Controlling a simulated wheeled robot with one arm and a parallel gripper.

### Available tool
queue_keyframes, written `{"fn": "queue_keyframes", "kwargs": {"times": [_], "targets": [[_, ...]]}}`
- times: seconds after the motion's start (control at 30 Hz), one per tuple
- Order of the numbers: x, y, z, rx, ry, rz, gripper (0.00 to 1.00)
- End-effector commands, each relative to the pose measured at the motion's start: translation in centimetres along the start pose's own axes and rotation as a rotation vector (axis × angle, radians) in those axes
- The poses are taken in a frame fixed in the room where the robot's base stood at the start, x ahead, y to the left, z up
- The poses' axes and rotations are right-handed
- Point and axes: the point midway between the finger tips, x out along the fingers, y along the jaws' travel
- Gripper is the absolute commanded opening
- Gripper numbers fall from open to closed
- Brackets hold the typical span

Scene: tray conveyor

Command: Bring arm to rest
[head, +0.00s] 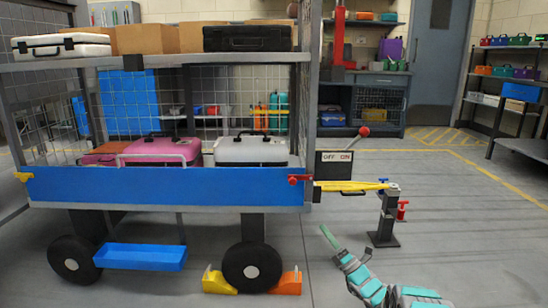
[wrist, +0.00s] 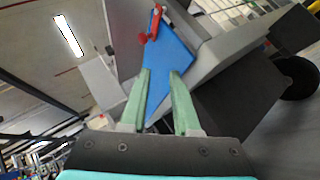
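My arm is at the lower right of the head view. My gripper (head: 328,236) is low, just right of the cart (head: 168,191), and its green fingers point up and to the left. In the wrist view my gripper (wrist: 160,72) has its two green fingers apart, with nothing held between them. Behind the fingers there is the cart's blue side panel (wrist: 168,58) with a red latch (wrist: 153,22), and I see no contact with it.
The cart carries a pink case (head: 160,150) and a white case (head: 250,151). Yellow (head: 218,285) and orange (head: 288,284) chocks flank its wheel (head: 252,266). A post (head: 386,222) with a yellow bar (head: 350,186) stands beside the cart. The floor to the right is clear.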

Motion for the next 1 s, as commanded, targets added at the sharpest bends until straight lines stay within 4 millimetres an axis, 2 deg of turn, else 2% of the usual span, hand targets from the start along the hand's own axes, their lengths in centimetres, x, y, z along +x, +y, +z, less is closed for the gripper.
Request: {"fn": "queue_keyframes", "kwargs": {"times": [0.03,0.2,0.43,0.57,0.73,1.0], "targets": [[1.6,1.3,-1.0,-0.027,0.068,0.006,0.30],[4.7,5.2,-5.0,-0.122,0.287,0.026,0.30],[6.5,10.9,-10.1,-0.261,0.570,0.078,0.30],[6.5,14.6,-12.7,-0.341,0.722,0.128,0.30],[5.5,19.4,-15.6,-0.453,0.913,0.205,0.30],[2.0,27.6,-19.1,-0.625,1.194,0.380,0.30]]}}
